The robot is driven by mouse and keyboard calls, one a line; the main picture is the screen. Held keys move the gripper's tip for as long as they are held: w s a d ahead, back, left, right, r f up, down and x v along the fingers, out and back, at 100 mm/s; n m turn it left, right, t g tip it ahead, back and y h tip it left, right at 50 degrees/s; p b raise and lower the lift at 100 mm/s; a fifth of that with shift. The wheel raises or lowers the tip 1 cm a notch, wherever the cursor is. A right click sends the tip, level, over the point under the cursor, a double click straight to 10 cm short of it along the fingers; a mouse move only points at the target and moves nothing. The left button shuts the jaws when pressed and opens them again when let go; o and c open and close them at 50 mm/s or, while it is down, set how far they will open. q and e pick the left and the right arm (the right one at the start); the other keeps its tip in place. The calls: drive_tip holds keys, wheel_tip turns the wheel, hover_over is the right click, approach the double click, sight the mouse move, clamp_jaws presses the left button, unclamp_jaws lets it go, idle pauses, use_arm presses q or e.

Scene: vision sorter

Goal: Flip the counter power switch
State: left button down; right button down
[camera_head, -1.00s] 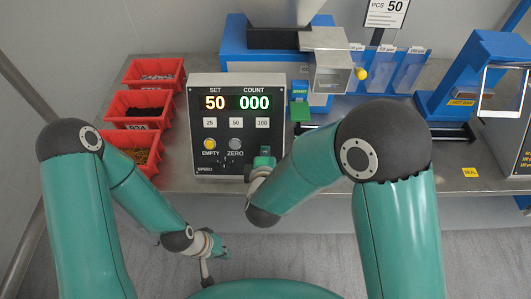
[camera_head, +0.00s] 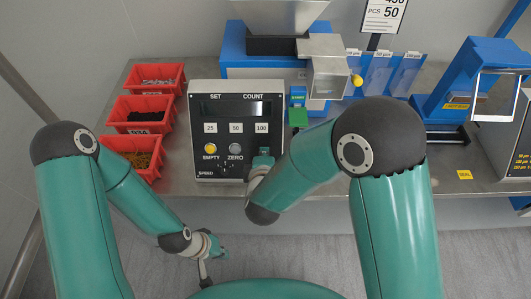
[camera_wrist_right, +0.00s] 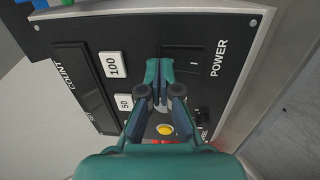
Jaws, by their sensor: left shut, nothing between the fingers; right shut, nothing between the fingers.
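The counter (camera_head: 222,168) is a dark-faced box with a grey casing on the bench. Its SET and COUNT display (camera_head: 232,108) is dark. The power switch (camera_wrist_right: 192,57) is a black rocker beside the POWER label in the right wrist view; in the head view my right gripper covers that corner. My right gripper (camera_wrist_right: 158,72) is shut and empty, its tips at or just in front of the switch's edge; I cannot tell whether they touch. It also shows in the head view (camera_head: 263,160) at the panel's lower right. My left gripper (camera_head: 206,266) is shut and empty, low in front of the bench.
Red bins (camera_head: 140,115) with small parts stand left of the counter. A blue feeder (camera_head: 250,75) with a hopper stands behind it. A blue sealing machine (camera_head: 465,85) stands at the right. The bench front (camera_head: 320,187) is bare near my right arm.

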drive_tip(key=w+r+p+v, duration=0.1)
drive_tip(key=r+p+v, duration=0.1)
drive_tip(key=v, duration=1.1)
drive_tip(key=shift+r+p, duration=0.45)
